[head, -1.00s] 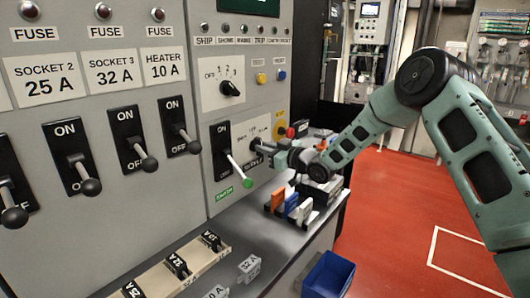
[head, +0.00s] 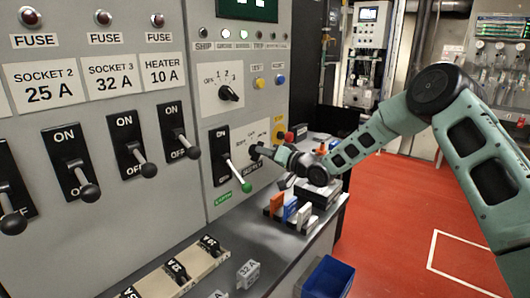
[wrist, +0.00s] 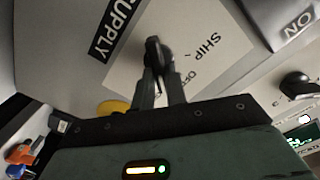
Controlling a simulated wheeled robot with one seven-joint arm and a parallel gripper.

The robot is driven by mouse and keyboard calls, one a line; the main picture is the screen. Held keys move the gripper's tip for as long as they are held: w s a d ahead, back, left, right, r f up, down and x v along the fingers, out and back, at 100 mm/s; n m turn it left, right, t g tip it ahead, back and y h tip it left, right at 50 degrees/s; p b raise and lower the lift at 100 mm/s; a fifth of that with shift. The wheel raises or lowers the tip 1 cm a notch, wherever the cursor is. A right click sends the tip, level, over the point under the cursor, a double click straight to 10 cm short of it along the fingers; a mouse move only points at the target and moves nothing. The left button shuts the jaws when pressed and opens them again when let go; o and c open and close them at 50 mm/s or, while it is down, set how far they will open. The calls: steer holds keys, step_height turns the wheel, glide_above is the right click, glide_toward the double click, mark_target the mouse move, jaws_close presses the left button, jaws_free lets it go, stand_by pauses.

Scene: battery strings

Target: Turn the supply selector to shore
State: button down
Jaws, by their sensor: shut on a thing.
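The supply selector is a small black knob (wrist: 156,52) on a pale plate (head: 240,138) marked SHIP and OFF, with a black SUPPLY label (wrist: 112,28) beside it in the wrist view. My gripper (wrist: 160,74) is shut on this knob, one finger on each side. In the head view my gripper (head: 258,152) reaches the panel from the right and hides most of the knob. The SHORE marking is not readable, and I cannot tell exactly where the knob points.
A black switch with a green-tipped lever (head: 246,186) stands just left of the selector. Another rotary knob (head: 229,93) is above it. Below, a shelf carries orange, blue and white blocks (head: 289,209). A blue bin (head: 328,277) stands in front.

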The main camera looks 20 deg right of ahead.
steer(key=shift+f+m, duration=0.1)
steer(key=shift+m, duration=0.5)
steer(key=c, duration=1.4)
jaws_free()
steer(key=shift+d, duration=0.1)
steer(key=shift+c, duration=0.2)
steer(key=b+v, duration=0.3)
steer(key=v, duration=1.4)
steer(key=shift+s, duration=0.15)
steer(key=shift+d, duration=0.1)
